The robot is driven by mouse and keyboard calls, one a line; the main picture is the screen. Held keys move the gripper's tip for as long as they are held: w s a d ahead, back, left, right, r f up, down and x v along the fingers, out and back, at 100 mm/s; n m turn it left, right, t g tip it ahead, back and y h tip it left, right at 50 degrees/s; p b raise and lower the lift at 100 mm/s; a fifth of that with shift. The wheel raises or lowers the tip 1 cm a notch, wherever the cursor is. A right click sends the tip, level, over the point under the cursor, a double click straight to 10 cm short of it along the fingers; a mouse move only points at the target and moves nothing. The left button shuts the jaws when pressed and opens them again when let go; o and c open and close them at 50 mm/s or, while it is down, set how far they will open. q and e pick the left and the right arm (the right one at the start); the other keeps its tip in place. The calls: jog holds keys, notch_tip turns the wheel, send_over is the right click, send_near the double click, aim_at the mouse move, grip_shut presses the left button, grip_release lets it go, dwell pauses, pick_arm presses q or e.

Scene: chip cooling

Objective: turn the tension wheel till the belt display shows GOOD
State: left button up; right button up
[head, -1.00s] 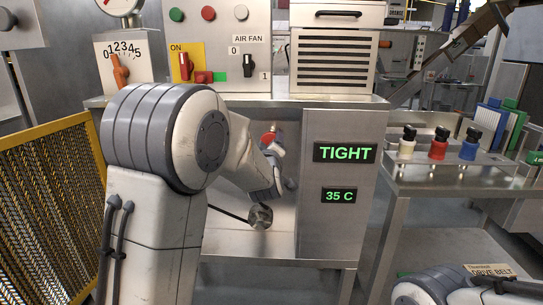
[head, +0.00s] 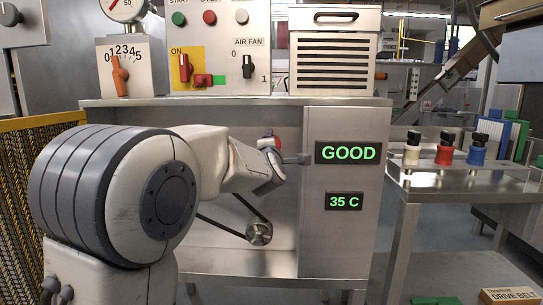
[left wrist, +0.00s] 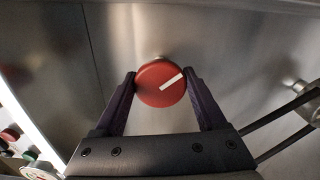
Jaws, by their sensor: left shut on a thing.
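The belt display (head: 348,153) reads GOOD in green letters on the steel cabinet. The tension wheel (left wrist: 160,84) is a red round knob with a white mark, seen in the left wrist view. My left gripper (left wrist: 161,88) has one finger on each side of the wheel and is shut on it. In the head view my left gripper (head: 272,168) is in the open bay left of the display, and my arm hides most of the wheel. My right gripper is not in view.
A second display (head: 343,201) below reads 35 C. A belt runs to a pulley (head: 259,233) low in the bay. A steel stand (head: 470,182) with white, red and blue knobs is at right. A yellow-framed mesh guard (head: 40,125) is at left.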

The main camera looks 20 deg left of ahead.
pick_arm(q)
jog(key=shift+n+b, duration=0.3)
jog(key=shift+n, duration=0.1)
jog(key=o, duration=1.3)
jog(key=shift+a, duration=0.1)
jog(key=v, duration=1)
jog(key=shift+s+p, duration=0.25)
jog(key=shift+p, duration=0.15)
